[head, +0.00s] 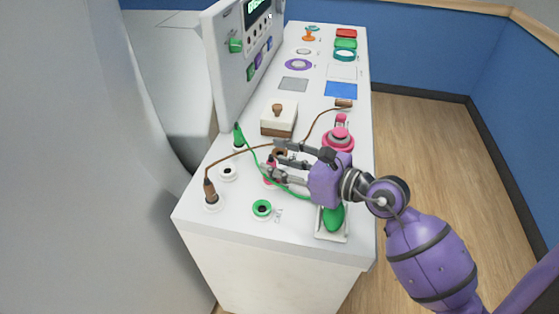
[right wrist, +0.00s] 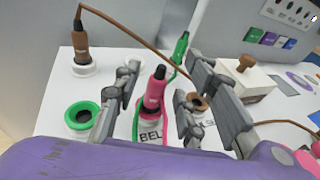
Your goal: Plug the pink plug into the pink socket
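The pink plug (right wrist: 154,90) stands upright, slightly tilted, in the right wrist view. Its lower end is at a white round base, where a pink rim shows; I cannot tell how deep it sits. In the head view the plug (head: 270,174) is largely hidden by my right gripper. My right gripper (head: 272,158) reaches in from the right, with its fingers on either side of the plug. In the right wrist view the fingers (right wrist: 155,100) are apart, with gaps visible between them and the plug. My left gripper is not in view.
A brown plug (head: 210,192) stands in a socket at front left, its brown cord arching over the counter. A green plug (head: 239,135) stands behind. The green socket (head: 262,208) is empty. A wooden-knobbed box (head: 279,118), pink knob (head: 340,138) and upright panel (head: 232,70) are nearby.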

